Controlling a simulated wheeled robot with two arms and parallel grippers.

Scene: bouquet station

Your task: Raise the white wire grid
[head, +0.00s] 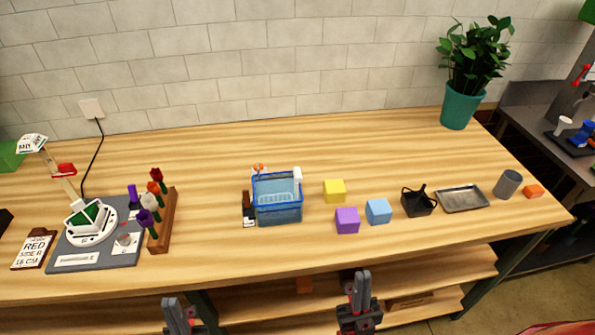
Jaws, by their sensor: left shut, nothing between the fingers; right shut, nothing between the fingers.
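A blue-rimmed, see-through tub (278,214) stands near the middle of the wooden table. A pale grid (276,198) shows low inside it, seemingly the white wire grid; its edges are hard to make out. My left gripper (179,305) is at the bottom edge of the view, in front of the table, shut and empty. My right gripper (361,277) is shut and empty in front of the table's front edge, to the right of and nearer than the tub. Neither gripper touches the tub or the grid.
A small dark and white item (249,210) stands against the tub's left side. Yellow (334,190), purple (347,220) and blue (378,211) cubes lie to its right. A flower rack (164,222) stands left. The table behind the tub is clear.

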